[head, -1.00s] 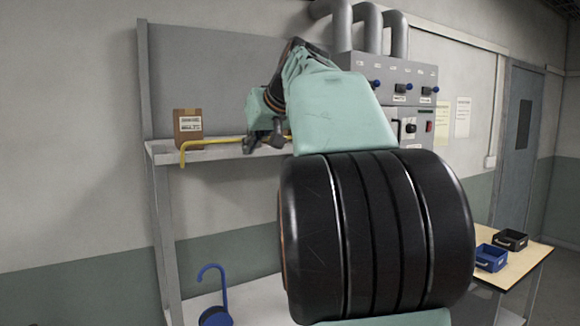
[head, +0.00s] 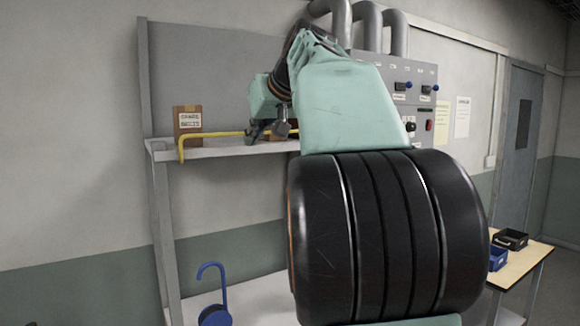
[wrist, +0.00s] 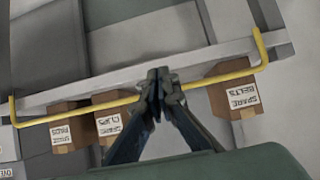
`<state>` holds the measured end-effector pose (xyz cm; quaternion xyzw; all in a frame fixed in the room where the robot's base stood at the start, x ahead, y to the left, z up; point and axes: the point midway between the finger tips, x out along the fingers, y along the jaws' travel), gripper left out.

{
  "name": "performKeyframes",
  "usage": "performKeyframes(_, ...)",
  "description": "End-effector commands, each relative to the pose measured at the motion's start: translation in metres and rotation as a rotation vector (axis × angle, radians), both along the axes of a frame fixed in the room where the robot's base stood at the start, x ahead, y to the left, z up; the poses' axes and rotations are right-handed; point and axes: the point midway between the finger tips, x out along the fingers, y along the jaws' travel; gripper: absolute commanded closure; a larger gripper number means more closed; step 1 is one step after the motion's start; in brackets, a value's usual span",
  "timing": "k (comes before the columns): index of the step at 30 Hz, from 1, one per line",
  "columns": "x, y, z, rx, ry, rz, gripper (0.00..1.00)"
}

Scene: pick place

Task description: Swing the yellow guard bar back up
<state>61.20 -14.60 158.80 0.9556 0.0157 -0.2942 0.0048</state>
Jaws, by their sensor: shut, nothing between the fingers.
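The yellow guard bar (head: 212,136) runs along the front of the upper shelf in the head view, with its left end bent down. In the wrist view the yellow bar (wrist: 60,117) crosses the whole picture, with a bent end on each side. My gripper (head: 256,134) is at the shelf front, by the visible right part of the bar. In the wrist view my gripper (wrist: 158,78) has its fingertips together with nothing between them. They overlap the bar near its middle; whether they touch it is unclear. My arm hides the bar's right part in the head view.
A brown spare belts box (head: 186,121) stands on the upper shelf (head: 215,152). More brown boxes (wrist: 110,122) show beside it in the wrist view. A grey control panel (head: 420,100) with pipes is behind my arm. A blue hook-shaped object (head: 214,292) is on the lower shelf.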

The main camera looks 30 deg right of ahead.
Motion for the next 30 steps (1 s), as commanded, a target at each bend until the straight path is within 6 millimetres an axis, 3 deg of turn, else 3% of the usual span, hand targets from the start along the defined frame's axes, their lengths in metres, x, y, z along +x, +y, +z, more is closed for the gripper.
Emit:
performKeyframes(21, -0.071, -0.003, 0.006, 0.001, 0.001, -0.001, 1.00)
performKeyframes(30, -0.076, -0.003, 0.007, 0.001, 0.002, -0.001, 1.00)
